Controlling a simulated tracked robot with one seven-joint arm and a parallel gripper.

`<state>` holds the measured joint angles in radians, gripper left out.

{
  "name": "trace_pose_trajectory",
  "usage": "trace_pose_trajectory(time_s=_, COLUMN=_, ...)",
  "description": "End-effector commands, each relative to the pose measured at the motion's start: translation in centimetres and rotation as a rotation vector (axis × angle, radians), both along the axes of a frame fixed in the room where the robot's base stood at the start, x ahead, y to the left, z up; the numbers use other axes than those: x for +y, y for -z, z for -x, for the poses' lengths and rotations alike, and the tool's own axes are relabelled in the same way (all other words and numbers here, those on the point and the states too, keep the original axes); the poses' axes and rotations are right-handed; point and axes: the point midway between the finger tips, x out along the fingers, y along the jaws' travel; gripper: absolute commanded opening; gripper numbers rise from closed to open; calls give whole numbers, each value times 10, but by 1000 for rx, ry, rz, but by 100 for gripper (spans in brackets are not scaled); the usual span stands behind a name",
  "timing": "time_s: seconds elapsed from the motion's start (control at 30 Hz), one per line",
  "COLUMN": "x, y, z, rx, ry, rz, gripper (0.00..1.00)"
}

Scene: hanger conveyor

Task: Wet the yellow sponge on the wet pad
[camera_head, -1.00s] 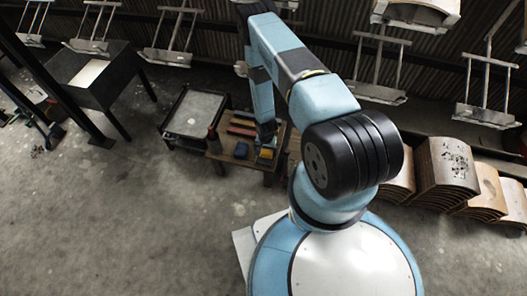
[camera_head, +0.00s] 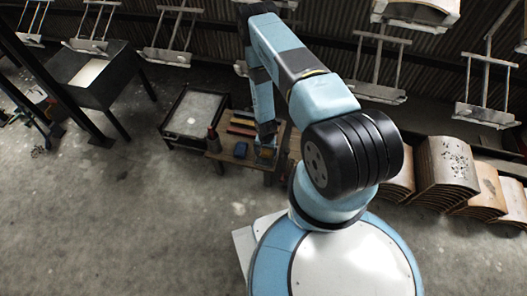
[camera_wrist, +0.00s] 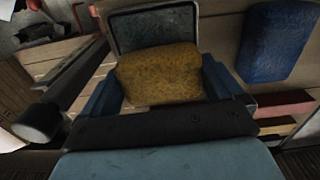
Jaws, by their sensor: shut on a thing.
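The yellow sponge (camera_wrist: 160,74) sits between the two blue fingers of my gripper (camera_wrist: 161,88) in the wrist view, and the gripper is shut on it. In the head view the sponge (camera_head: 265,153) is a small yellow patch below my gripper, at the bench's front right. A dark-framed grey pad (camera_wrist: 152,28) lies just beyond the sponge in the wrist view, partly hidden by it. It may be the wet pad. I cannot tell whether the sponge touches the pad or the bench.
A blue sponge (camera_wrist: 277,40) lies to the right in the wrist view; it also shows on the bench (camera_head: 240,150). Red and yellow bars (camera_head: 241,125) and a dark bottle (camera_head: 212,138) are on the bench. A pale-topped tray table (camera_head: 195,114) stands to the left.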

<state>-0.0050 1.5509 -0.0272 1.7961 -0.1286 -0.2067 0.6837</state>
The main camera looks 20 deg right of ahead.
Motion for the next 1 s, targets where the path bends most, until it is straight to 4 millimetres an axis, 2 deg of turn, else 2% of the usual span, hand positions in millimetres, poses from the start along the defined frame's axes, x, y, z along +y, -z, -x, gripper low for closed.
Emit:
trace_pose_trajectory(time_s=0.47, x=0, y=1, z=1, rx=1, ry=0, rz=0, gripper=70)
trace_pose_trajectory(time_s=1.0, x=0, y=-32, z=0, rx=0, ry=1, rz=0, gripper=70)
